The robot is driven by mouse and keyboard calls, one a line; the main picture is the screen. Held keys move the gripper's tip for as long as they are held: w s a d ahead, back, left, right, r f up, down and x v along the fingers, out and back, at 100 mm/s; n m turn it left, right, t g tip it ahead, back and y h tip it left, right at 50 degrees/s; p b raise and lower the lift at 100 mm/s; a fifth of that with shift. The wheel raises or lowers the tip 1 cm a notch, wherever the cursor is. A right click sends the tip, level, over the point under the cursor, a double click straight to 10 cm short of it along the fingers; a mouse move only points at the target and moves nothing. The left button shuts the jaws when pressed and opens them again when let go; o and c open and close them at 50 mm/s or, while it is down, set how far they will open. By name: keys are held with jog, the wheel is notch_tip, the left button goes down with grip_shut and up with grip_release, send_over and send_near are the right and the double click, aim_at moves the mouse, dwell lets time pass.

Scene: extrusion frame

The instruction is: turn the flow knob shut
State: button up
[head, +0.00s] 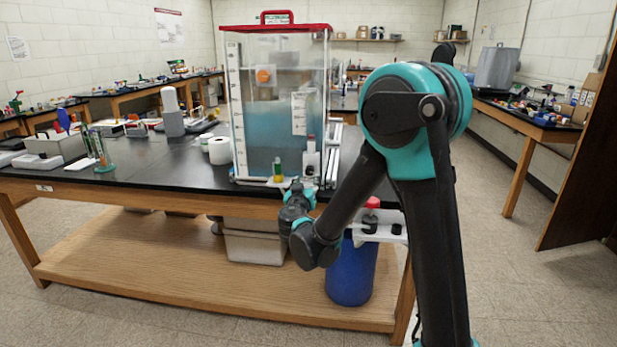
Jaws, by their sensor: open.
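A clear tank (275,110) with a red lid and bluish liquid stands on the black-topped bench. A small pale fitting with a reddish top (311,158) sits at its lower right front. An orange round part (263,76) is on its upper front. A red-topped part (372,203) is on a white bracket above a blue drum. I cannot tell for sure which of these is the flow knob. My gripper (297,190) is at the bench's front edge, just below and left of the pale fitting. Its fingers are small here; it appears open, with nothing seen held.
A small yellow-green vial (278,171) stands before the tank, close to my gripper. A white roll (219,150) is left of the tank. The blue drum (350,275) and a grey bin (254,243) are below the bench top. The floor at right is clear.

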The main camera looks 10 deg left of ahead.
jog(key=s, duration=0.5)
jog(key=shift+s, duration=0.2)
jog(key=s+d+f+m+g+h, duration=0.1)
jog(key=s+d+f+g, duration=0.2)
jog(key=d, duration=0.6)
jog(key=s+d+f+m+g+h, duration=0.1)
jog(key=s+d+f+g+h, duration=0.2)
jog(key=d, duration=0.6)
jog(key=s+d+f+m+g, duration=0.1)
jog(key=s+d+f+g, duration=0.25)
jog(key=d, duration=0.55)
jog(key=s+d+f+g+y, duration=0.1)
jog(key=s+f, duration=0.3)
jog(key=s, duration=0.4)
jog(key=s+d+f+n+g+y, duration=0.1)
jog(key=s+f+g+y, duration=0.2)
jog(key=s+f, duration=0.2)
jog(key=s, duration=0.3)
jog(key=shift+s+d+y, duration=0.15)
jog(key=shift+s+y, duration=0.05)
jog(key=shift+y, duration=0.1)
